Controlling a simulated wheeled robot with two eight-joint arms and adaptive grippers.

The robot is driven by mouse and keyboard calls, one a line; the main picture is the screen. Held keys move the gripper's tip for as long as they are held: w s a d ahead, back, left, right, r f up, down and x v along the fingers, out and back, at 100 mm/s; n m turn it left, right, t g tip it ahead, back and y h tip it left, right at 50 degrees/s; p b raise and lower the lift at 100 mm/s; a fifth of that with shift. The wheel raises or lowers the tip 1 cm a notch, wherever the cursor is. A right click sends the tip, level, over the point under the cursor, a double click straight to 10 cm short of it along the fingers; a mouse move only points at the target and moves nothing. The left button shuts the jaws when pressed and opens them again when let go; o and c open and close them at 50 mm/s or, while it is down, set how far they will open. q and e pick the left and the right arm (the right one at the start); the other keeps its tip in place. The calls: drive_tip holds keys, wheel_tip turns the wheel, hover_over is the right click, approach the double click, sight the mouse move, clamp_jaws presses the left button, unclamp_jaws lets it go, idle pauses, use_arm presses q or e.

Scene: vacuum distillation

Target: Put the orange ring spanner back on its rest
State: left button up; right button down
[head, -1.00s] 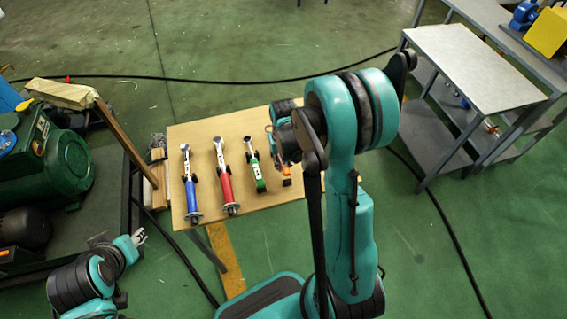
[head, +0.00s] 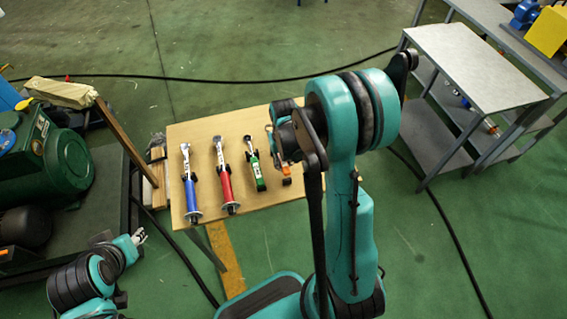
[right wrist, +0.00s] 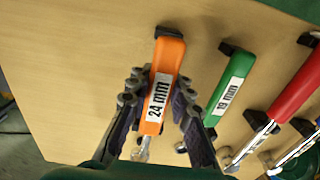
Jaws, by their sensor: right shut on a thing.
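The orange ring spanner (right wrist: 165,75), labelled 24 mm, lies between the fingers of my right gripper (right wrist: 160,82) in the right wrist view. The gripper is shut on its orange handle. A black rest piece (right wrist: 169,32) shows at the handle's far end; I cannot tell whether the handle touches it. The spanner's metal end is partly hidden between the fingers. In the head view my right gripper (head: 284,150) is over the table's right part, and only a bit of orange (head: 286,171) shows beneath it. My left gripper (head: 139,237) is at the lower left, empty, away from the table.
On the wooden table (head: 215,127), a green 19 mm spanner (head: 257,172) lies just left of my right gripper in the head view. A red spanner (head: 226,184) and a blue one (head: 191,193) lie further left. A grey trolley (head: 470,70) stands at the right.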

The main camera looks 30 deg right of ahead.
drive_tip(key=shift+f+b, duration=0.3)
drive_tip(key=shift+b, duration=0.1)
drive_tip(key=shift+f+b, duration=1.2)
drive_tip(key=shift+f, duration=0.05)
drive_tip(key=c, duration=1.3)
unclamp_jaws()
drive_tip(key=shift+r, duration=0.15)
wheel_tip(320, 180, up, 12)
drive_tip(key=shift+f, duration=0.1)
drive_tip(key=s+a+r+n+t, duration=0.1)
drive_tip(key=s+a+r+t, duration=0.1)
drive_tip(key=s+a, duration=0.1)
drive_tip(key=s+a+r+n+t, duration=0.1)
drive_tip(key=s+a+r+t, duration=0.1)
drive_tip(key=s+a, duration=0.2)
drive_tip(key=s+a+r+t, duration=0.2)
drive_tip(key=s+a+t, duration=0.1)
drive_tip(key=s, duration=0.1)
drive_tip(key=shift+a+n, duration=0.3)
drive_tip(key=shift+n, duration=0.1)
